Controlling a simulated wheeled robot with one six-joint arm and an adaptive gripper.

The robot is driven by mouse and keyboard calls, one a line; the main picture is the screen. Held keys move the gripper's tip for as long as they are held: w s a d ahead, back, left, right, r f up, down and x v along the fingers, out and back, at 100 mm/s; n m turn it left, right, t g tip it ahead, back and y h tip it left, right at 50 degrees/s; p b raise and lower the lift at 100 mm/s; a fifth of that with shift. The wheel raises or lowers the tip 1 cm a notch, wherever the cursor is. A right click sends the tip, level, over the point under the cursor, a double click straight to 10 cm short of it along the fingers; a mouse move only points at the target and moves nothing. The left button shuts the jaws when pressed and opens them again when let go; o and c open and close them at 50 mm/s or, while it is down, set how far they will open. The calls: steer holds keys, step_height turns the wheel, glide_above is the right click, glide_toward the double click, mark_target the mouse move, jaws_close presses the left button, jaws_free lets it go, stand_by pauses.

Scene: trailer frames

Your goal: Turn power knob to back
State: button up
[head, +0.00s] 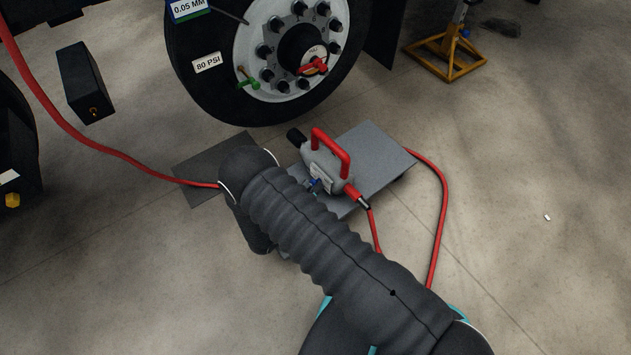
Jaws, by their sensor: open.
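A grey tool (320,160) with a red carrying handle (333,148) stands on a grey plate (383,155) in the middle of the head view. It has a black end (296,136) at its upper left and a red fitting (353,193) at its lower right. A small blue part (313,184) shows on its near side. I cannot tell which part is the power knob. My arm, in a dark ribbed sleeve, crosses in front of the plate and covers its near left part. My gripper does not show; my arm may hide it.
A truck wheel (250,60) stands behind the tool, with a red part (313,67) and a green part (248,82) on its hub. Red hoses (438,215) cross the floor. A yellow jack stand (445,63) is at the upper right. Floor at right is mostly clear.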

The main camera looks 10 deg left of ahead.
steer(key=shift+w+d, duration=0.2)
steer(key=shift+d, duration=0.1)
jaws_close()
steer(key=shift+n, duration=0.3)
steer(key=n, duration=0.2)
steer(key=n+g, duration=0.1)
steer(key=n, duration=0.2)
steer(key=shift+r+g, duration=0.15)
steer(key=shift+g, duration=0.15)
steer(key=n, duration=0.2)
steer(key=n+g, duration=0.1)
steer(key=n, duration=0.1)
steer(key=shift+a+r+n+h, duration=0.1)
steer(key=shift+a+n+h, duration=0.1)
steer(key=shift+n+h, duration=0.2)
jaws_free()
